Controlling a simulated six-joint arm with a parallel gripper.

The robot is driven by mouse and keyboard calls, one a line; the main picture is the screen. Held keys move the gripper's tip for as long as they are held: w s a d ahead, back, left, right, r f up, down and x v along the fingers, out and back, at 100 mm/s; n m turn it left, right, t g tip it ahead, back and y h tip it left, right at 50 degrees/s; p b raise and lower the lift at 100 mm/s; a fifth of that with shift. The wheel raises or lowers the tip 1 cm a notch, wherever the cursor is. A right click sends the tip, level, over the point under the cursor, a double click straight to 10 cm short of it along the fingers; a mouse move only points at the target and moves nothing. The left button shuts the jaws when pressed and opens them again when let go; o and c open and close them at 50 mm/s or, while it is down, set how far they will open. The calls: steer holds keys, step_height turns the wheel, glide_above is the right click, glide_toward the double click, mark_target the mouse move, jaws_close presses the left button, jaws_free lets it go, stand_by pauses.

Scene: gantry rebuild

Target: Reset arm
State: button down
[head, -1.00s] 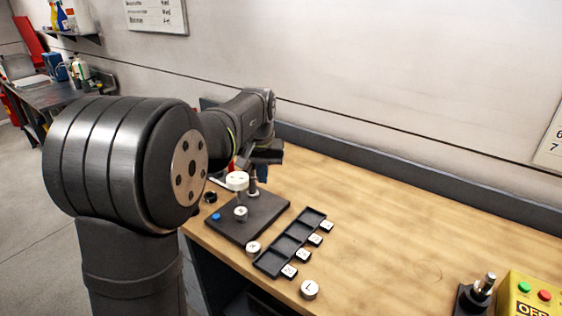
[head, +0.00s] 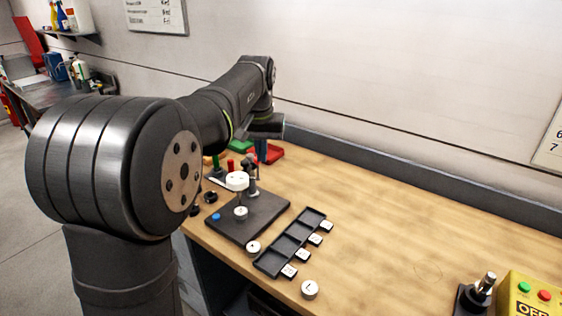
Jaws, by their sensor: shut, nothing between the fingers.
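My arm reaches from the left over the wooden bench. My gripper (head: 264,130) hangs at its end above the far left part of the bench, small and dark in the head view. It is shut and empty. Its fingertips are hard to make out against the things behind and below. It is above and behind the dark square plate (head: 262,212), apart from it as far as I can tell. A white round piece (head: 237,181) stands raised over the plate.
A black slotted tray (head: 290,243) lies right of the plate, with several white marked tiles along its right side. A joystick (head: 482,290) and yellow button box (head: 535,292) stand front right. The bench's right middle is clear.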

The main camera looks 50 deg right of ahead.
steer(key=shift+f, duration=0.1)
step_height(320, 180, down, 8)
stand_by(0.6)
step_height(320, 180, up, 8)
step_height(320, 180, down, 9)
steer(key=shift+s+d, duration=0.35)
steer(key=shift+d, duration=0.4)
steer(key=shift+s+d, duration=0.35)
steer(key=shift+d, duration=0.45)
steer(key=shift+s+d, duration=0.35)
steer(key=shift+d, duration=0.4)
